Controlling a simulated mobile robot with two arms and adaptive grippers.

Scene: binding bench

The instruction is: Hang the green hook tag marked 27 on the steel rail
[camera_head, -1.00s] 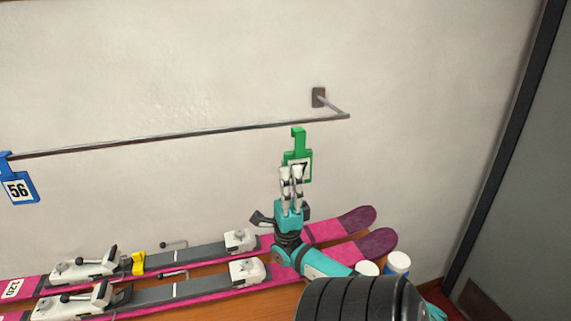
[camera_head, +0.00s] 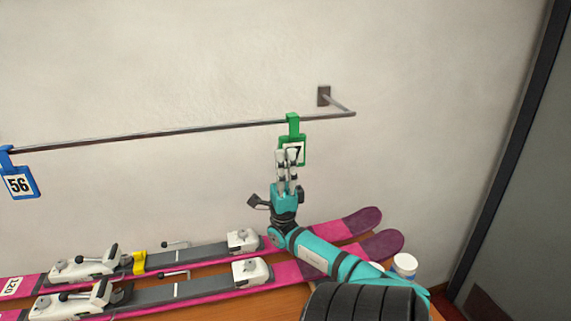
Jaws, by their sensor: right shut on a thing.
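The green hook tag (camera_head: 293,130) is upright, its number plate partly covered by the fingers so that only a 7 shows. My right gripper (camera_head: 288,158) is shut on the lower part of the tag. The steel rail (camera_head: 180,132) runs across the wall, and the tag's hook top overlaps it near its right end. I cannot tell whether the hook sits over the rail or just in front of it. My left gripper is not in view.
A blue tag marked 56 (camera_head: 20,184) hangs at the rail's left. A wall bracket (camera_head: 324,96) holds the rail's right end. Pink skis (camera_head: 365,222) with white bindings lie on the wooden bench (camera_head: 262,303) below. A white-lidded jar (camera_head: 404,265) stands at the right.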

